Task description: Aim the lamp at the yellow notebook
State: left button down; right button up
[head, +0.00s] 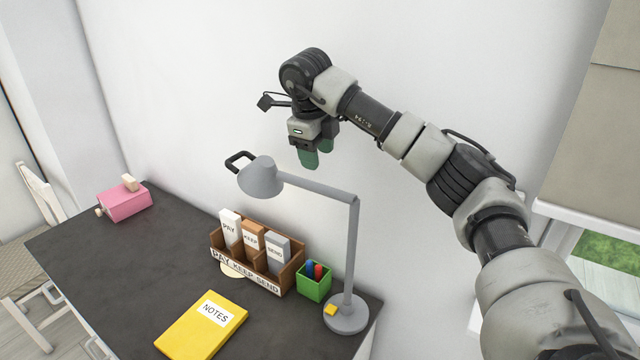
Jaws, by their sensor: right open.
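A grey desk lamp (353,250) stands on its round base at the desk's right end. Its arm reaches left to a conical grey head (261,178) with a black loop handle (238,161) on its far left side. The yellow notebook (203,326), labelled NOTES, lies flat at the front of the desk, below and left of the lamp head. My right gripper (314,157) is open and empty, its green fingertips pointing down, above and right of the lamp head and apart from the handle. My left gripper is not in view.
A wooden sorter (254,272) marked PAY KEEP SEND and a green pen cup (314,286) stand behind the notebook. A pink box (127,203) sits at the desk's far left. A white chair (35,260) is at left. The wall closes off the back.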

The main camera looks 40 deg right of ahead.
aim_at(321, 185)
jog(key=f, duration=0.3)
jog(key=d+f+p, duration=0.1)
jog(key=f, duration=0.2)
jog(key=w+f+p, duration=0.1)
jog(key=f, duration=0.2)
jog(key=shift+d, duration=0.3)
jog(key=shift+s, duration=0.1)
jog(key=shift+c, duration=0.5)
grip_shut()
